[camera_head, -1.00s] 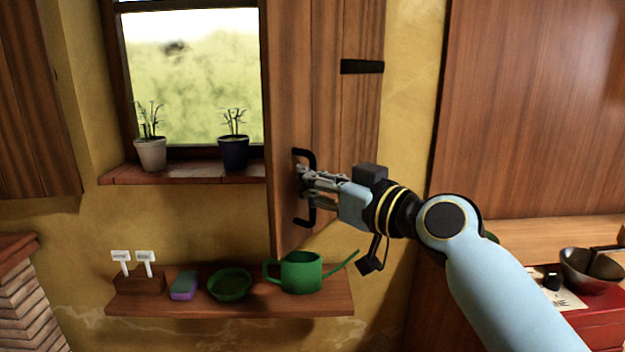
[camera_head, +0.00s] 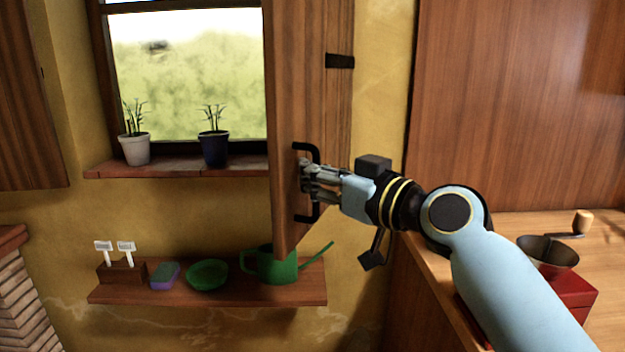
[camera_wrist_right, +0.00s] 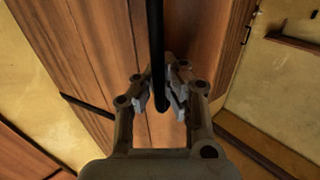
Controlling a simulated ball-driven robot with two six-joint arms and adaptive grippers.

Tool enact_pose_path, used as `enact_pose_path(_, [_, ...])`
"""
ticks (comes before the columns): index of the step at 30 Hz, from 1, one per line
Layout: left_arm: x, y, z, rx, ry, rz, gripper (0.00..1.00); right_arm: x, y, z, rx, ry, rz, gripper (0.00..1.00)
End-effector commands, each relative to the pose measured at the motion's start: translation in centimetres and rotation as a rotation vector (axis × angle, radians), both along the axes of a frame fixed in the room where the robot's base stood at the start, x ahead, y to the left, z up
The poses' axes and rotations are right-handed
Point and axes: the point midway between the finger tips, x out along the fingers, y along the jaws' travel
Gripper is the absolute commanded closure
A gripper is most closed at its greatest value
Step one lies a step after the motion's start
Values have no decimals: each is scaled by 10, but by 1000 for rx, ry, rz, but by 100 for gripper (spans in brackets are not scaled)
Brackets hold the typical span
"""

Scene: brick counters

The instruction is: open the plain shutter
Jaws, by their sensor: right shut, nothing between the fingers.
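The plain brown plank shutter (camera_head: 301,60) stands swung out at the right side of the window, its narrow edge toward me. A black bar handle (camera_head: 313,150) is on its face; the bar also shows in the wrist view (camera_wrist_right: 156,50). My right gripper (camera_head: 306,176) is shut at the handle, its fingertips by the shutter edge. In the wrist view its fingers (camera_wrist_right: 160,100) lie beside the bar; whether they touch it is unclear. My left gripper is not in view.
Two potted plants, white (camera_head: 135,149) and blue (camera_head: 213,148), stand on the window sill (camera_head: 180,167). Below, a shelf (camera_head: 200,292) holds a green watering can (camera_head: 278,265), a green bowl (camera_head: 207,275) and a sponge (camera_head: 165,276). A counter with a grinder (camera_head: 548,253) is at right.

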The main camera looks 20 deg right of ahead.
Motion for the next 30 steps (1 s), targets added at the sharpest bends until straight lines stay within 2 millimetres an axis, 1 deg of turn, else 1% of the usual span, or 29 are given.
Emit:
enact_pose_path(1, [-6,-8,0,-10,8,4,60,0,0,-1,1,3,1,91])
enact_pose_path(3, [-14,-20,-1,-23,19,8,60,0,1,0,0,2,0,82])
enact_pose_path(6, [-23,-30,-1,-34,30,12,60,0,1,1,0,1,0,69])
enact_pose_path(7, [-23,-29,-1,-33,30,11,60,0,1,1,0,1,0,66])
enact_pose_path(8, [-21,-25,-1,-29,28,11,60,0,0,1,0,1,0,66])
enact_pose_path(12, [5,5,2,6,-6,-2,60,0,0,1,0,0,0,66])
enact_pose_path(13, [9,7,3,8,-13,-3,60,0,0,1,0,0,0,66])
enact_pose_path(14, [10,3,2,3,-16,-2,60,0,0,0,0,0,0,66])
enact_pose_path(15, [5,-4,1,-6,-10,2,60,-1,-1,0,0,1,0,66])
enact_pose_path(17, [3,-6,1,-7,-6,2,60,-4,-2,0,-1,0,-1,66])
enact_pose_path(20, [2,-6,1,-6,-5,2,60,-17,-8,-1,-4,1,-1,66])
enact_pose_path(30, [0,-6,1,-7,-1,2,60,-84,-38,-1,-6,4,3,66])
